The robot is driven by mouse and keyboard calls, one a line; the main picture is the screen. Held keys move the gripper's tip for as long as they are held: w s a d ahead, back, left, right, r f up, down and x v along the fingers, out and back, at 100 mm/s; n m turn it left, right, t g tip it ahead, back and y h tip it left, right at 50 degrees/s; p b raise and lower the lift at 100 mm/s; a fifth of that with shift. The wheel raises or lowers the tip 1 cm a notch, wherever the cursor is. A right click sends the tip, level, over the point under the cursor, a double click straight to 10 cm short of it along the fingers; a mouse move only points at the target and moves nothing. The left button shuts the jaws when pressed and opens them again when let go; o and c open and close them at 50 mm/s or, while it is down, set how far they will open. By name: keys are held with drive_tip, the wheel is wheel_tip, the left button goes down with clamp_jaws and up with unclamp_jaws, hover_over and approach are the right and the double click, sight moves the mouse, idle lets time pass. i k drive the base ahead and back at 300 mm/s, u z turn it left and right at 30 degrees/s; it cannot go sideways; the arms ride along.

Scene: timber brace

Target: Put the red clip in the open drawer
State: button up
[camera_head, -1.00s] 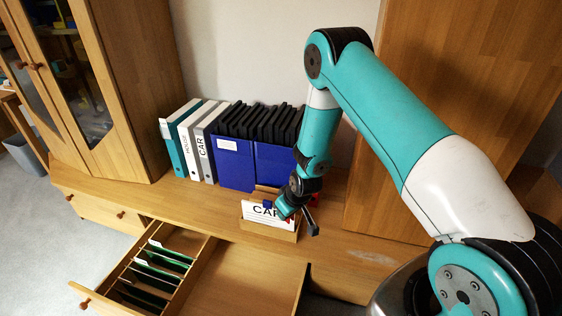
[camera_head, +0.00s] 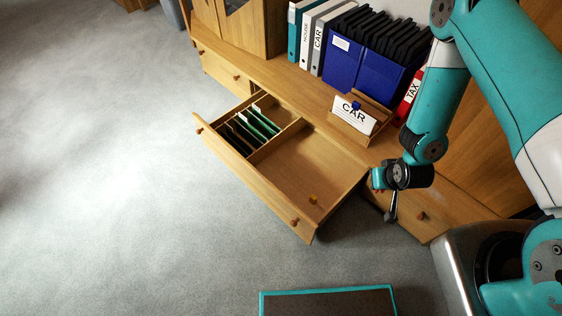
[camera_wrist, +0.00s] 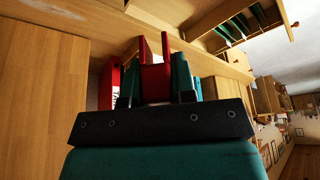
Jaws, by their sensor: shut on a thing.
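The red clip (camera_wrist: 155,78) is held between the two teal fingers of my gripper (camera_wrist: 156,88) in the wrist view, with its prongs pointing away from the wrist. In the head view my gripper (camera_head: 380,184) is beside the right end of the open drawer (camera_head: 295,170), outside it; the clip cannot be made out clearly there. The drawer is pulled out. Part of the drawer also shows at the upper right of the wrist view.
On the cabinet top a wooden holder with a CAR card (camera_head: 355,117) carries a blue clip (camera_head: 356,106). Behind it stand binders, blue files (camera_head: 368,72) and a red TAX binder (camera_head: 411,92). A dark teal-edged thing (camera_head: 328,302) is at the bottom.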

sight(292, 185)
drive_tip(key=u, duration=1.9)
drive_tip(key=i, duration=2.9)
drive_tip(key=z, duration=3.9)
drive_tip(key=i, duration=0.5)
drive_tip(key=u, duration=0.05)
